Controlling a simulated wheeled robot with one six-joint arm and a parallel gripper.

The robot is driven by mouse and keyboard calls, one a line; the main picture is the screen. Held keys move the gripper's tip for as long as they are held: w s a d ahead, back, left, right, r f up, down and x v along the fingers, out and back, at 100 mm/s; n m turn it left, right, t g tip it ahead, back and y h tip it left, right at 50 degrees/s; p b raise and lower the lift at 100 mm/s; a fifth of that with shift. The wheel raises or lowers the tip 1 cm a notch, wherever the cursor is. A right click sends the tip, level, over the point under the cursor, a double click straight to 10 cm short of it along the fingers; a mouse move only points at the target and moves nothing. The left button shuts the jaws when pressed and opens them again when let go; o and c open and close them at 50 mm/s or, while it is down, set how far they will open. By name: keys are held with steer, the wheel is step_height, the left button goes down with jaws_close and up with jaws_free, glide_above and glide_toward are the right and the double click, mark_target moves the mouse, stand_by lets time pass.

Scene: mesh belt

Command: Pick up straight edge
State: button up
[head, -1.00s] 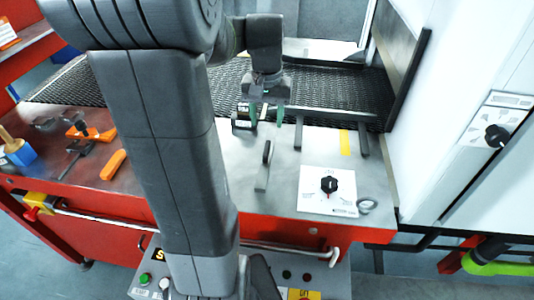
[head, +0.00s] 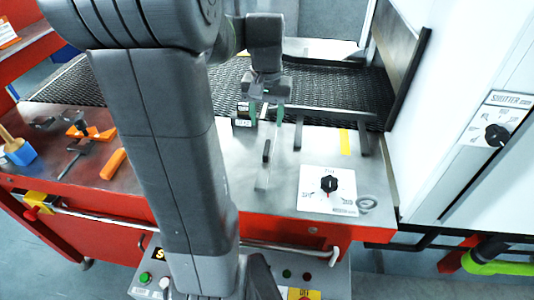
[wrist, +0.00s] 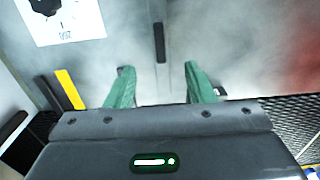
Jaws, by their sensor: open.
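The straight edge (head: 263,176) looks to be the thin metal strip with a black grip that lies on the steel bench top, pointing away from me in the head view. In the wrist view its black grip (wrist: 159,42) shows above and between my fingertips, with the pale strip running down behind my gripper. My gripper (head: 266,116) is open and empty, its green fingers pointing down beyond the far end of the strip in the head view. In the wrist view my gripper (wrist: 158,75) has one finger on each side of the strip's line. The gap in height is hard to judge.
The mesh belt (head: 190,85) lies behind. A white knob plate (head: 328,203) and yellow strip (head: 345,142) lie right. Orange tools (head: 112,164) lie left.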

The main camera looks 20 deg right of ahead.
mark_target(267, 147)
steer(key=shift+o, duration=0.4)
step_height(267, 147, down, 12)
steer(key=shift+f+b, duration=0.15)
steer(key=shift+b, duration=0.45)
steer(key=shift+c, duration=0.4)
jaws_close()
